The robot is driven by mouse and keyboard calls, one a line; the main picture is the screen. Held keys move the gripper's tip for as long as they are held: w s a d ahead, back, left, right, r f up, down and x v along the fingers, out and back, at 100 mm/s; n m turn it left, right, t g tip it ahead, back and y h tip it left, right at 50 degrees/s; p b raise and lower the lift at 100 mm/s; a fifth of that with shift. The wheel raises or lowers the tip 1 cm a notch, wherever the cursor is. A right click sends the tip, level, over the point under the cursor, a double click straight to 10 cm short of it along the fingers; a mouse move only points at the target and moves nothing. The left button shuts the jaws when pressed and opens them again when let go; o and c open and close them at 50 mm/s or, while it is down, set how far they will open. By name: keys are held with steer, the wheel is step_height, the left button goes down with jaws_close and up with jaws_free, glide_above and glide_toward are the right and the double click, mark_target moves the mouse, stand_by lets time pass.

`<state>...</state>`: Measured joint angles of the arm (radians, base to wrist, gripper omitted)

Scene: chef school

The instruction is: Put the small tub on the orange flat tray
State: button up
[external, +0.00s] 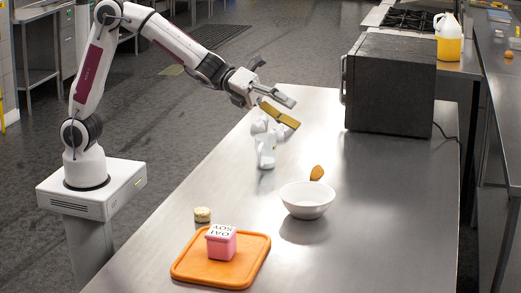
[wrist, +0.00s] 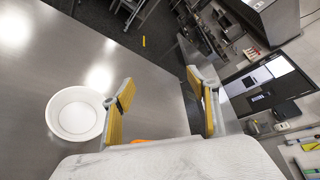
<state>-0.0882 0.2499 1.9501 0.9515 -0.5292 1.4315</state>
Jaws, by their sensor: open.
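The small tub, a pink box with a white lettered lid (external: 221,241), sits upright on the orange flat tray (external: 197,270) at the near end of the steel table. My gripper (external: 287,110) is open and empty above the table, well beyond the tub and apart from it. In the wrist view, its two yellow-padded fingers (wrist: 161,105) are spread wide with nothing between them. A sliver of orange (wrist: 143,141) shows low between the fingers; I cannot tell what it is. The tub is not visible in the wrist view.
A white bowl (external: 307,200) stands right of the tray and also shows in the wrist view (wrist: 76,114). A small orange-brown item (external: 317,172) is behind it. A small pale round item (external: 202,214) is near the tray. A black oven (external: 390,90) stands at the back.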

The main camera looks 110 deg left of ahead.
steer(key=s+a+r+n+g+y, duration=0.1)
steer(key=s+a+n+y, duration=0.3)
steer(key=s+n, duration=0.45)
steer(key=s+a+r+n+g+y, duration=0.1)
steer(key=s+a+n+y, duration=0.1)
steer(key=s+a+n, duration=0.45)
steer(key=s+d+f+n+g, duration=0.1)
steer(key=s+f+n+g, duration=0.1)
steer(key=s, duration=0.7)
steer(key=s+d+f+n+g, duration=0.2)
steer(key=s+f+n, duration=0.2)
steer(key=s+n, duration=0.3)
steer(key=s+d+f+n+g+h, duration=0.1)
steer(key=s+n, duration=0.4)
steer(key=s, duration=0.8)
step_height(320, 180, down, 3)
steer(key=shift+s+d+r+g, duration=0.2)
steer(key=shift+s+d+g, duration=0.05)
steer(key=shift+d+g, duration=0.45)
